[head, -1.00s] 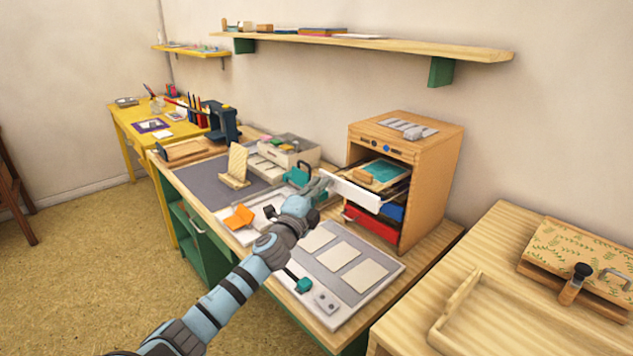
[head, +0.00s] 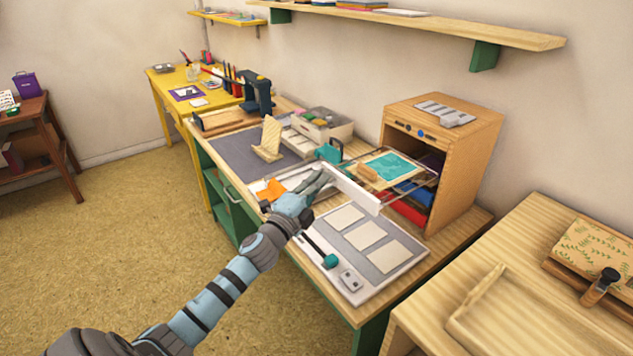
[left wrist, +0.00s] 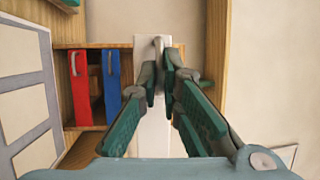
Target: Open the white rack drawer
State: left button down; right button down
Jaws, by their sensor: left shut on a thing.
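The white rack drawer shows its white front panel (head: 351,190) well out from the wooden rack (head: 466,163). Behind the panel, the drawer's thin frame carries a teal screen (head: 390,166) with a wooden block on it. My left gripper (head: 318,184) is at the panel's front, shut on its handle. In the left wrist view the fingers (left wrist: 164,78) close around the grey handle (left wrist: 158,47) on the white panel (left wrist: 154,132). The red drawer (head: 408,208) and blue drawer (head: 414,190) sit inside the rack below. My right gripper is not in view.
A board with pale cards (head: 365,238) lies on the bench below the drawer. An orange piece (head: 270,191) and a wooden stand (head: 269,141) are to the left. Another wooden table (head: 540,290) is at the right.

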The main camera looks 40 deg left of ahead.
pick_arm(q)
jog(key=c, duration=1.8)
grip_release()
jog(key=s, duration=0.4)
jog(key=s+f, duration=0.1)
jog(key=s, duration=0.3)
jog(key=s+d, duration=0.1)
jog(key=s, duration=0.3)
jog(key=shift+f, duration=0.4)
jog(key=shift+a, duration=0.1)
